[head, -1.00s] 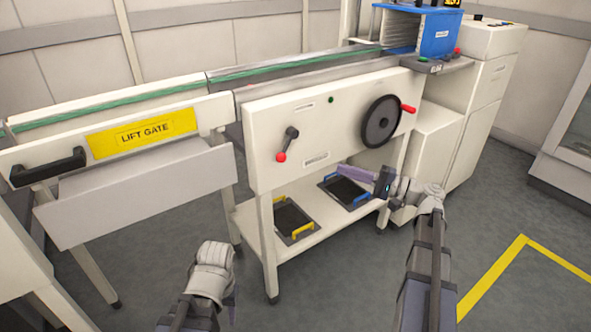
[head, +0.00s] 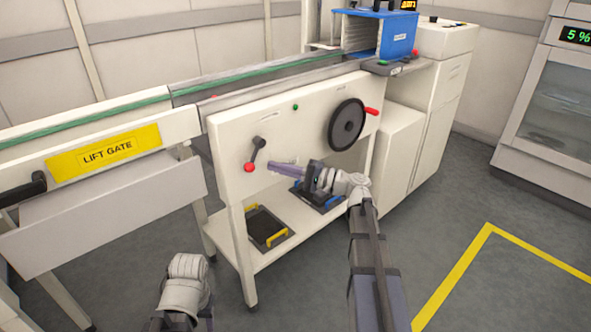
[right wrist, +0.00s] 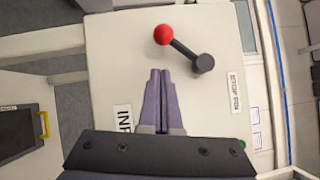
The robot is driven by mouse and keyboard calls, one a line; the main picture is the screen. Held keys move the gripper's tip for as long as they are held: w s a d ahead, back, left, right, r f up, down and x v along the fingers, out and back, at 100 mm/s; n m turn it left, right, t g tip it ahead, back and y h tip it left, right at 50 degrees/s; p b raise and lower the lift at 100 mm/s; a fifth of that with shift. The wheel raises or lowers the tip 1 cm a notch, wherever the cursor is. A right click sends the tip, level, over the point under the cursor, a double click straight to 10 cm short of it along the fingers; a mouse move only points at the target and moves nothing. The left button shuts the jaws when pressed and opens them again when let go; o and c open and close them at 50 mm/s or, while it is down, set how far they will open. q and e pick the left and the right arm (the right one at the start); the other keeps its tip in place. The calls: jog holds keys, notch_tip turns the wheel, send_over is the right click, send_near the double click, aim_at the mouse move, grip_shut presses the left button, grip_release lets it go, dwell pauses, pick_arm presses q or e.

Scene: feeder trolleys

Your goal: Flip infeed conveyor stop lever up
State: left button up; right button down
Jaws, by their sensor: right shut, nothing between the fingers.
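The stop lever (head: 257,150) is a short black arm with a red knob (head: 249,167) on the conveyor's white front panel. In the head view it hangs down, tilted slightly left. My right gripper (head: 270,164) is shut and empty, its purple fingers pointing left, with the tips just right of the knob in the picture. In the right wrist view the closed fingertips (right wrist: 160,73) lie apart from the red knob (right wrist: 164,34) and the lever's black pivot (right wrist: 203,64). My left arm's wrist shows low in the head view; its fingers cannot be made out.
A black handwheel (head: 346,125) with a red handle sits right of the lever on the panel. Below are a shelf with a yellow-handled tray (head: 266,228) and a blue-handled one. The lift gate (head: 105,150) stands at left. Open floor lies at right.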

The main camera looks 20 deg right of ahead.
aim_at(253, 154)
jog(key=a, duration=0.3)
jog(key=shift+s+r, duration=0.35)
jog(key=shift+a, duration=0.1)
jog(key=shift+s+a+m, duration=0.1)
jog(key=shift+a+m, duration=0.05)
jog(key=shift+m, duration=0.25)
